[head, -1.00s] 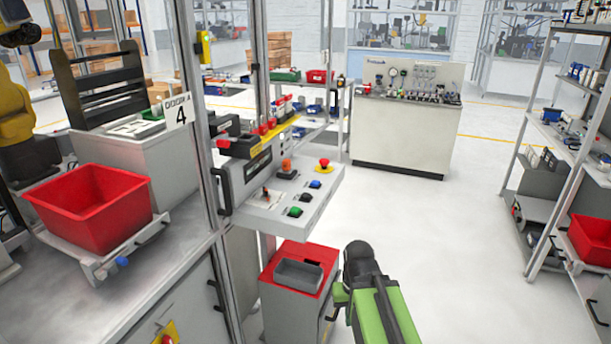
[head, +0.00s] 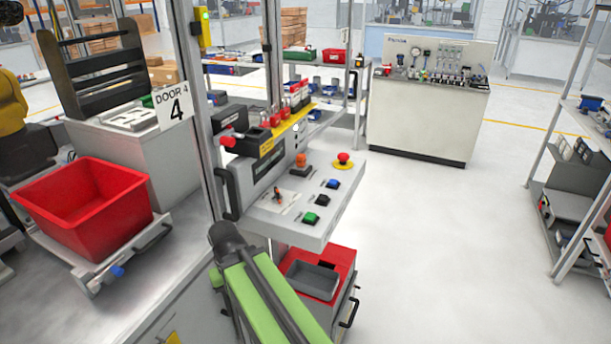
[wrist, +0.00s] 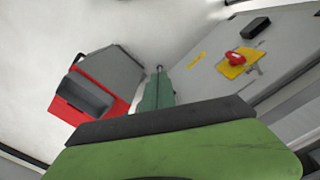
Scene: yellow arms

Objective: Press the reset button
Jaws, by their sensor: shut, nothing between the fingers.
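A grey control panel (head: 285,225) stands in the middle of the head view. It carries a blue button (head: 333,183), a black button (head: 322,199), a green button (head: 310,218), an orange-topped part (head: 301,160) and a red mushroom knob (head: 344,157) on yellow. I cannot read which is labelled reset. My green arm shows below the panel in the head view, but my fingers do not show there. In the wrist view my gripper (wrist: 159,72) is shut and empty. The panel buttons do not show in the wrist view.
A red-topped cabinet (head: 342,260) with a grey tray (head: 312,280) stands below the panel, and shows left of my fingers in the wrist view. A red switch (wrist: 240,57) on yellow is at right there. A metal post (head: 197,110) stands left of the panel.

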